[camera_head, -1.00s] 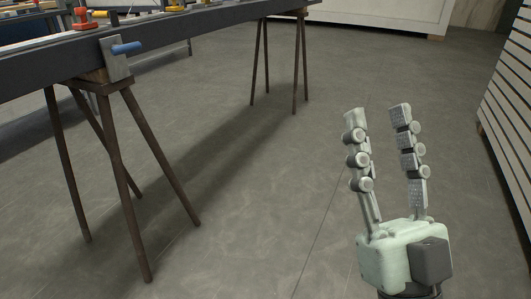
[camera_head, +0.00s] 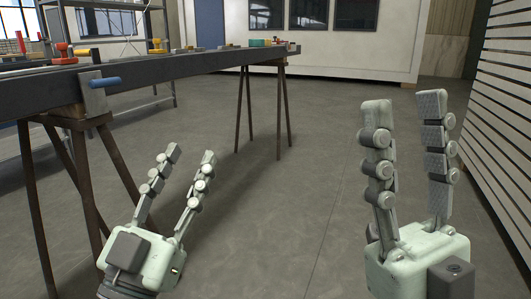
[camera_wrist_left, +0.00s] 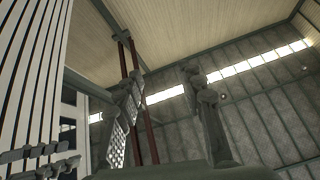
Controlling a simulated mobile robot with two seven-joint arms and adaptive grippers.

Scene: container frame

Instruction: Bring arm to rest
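My left gripper (camera_head: 190,160) stands up at the lower left of the head view, in front of the trestle table. Its fingers are spread, with nothing between them. In the left wrist view its two fingers (camera_wrist_left: 158,80) stand apart against the ceiling and a far wall. My right gripper (camera_head: 404,101) stands up at the lower right of the head view, over bare floor. Its fingers are apart and empty. Neither gripper touches anything that I can see.
A dark long table (camera_head: 150,64) on trestle legs runs along the left, with several small items on top and a blue-handled clamp (camera_head: 104,82) at its edge. A slatted white wall (camera_head: 505,110) stands at the right. The floor (camera_head: 290,220) between is clear.

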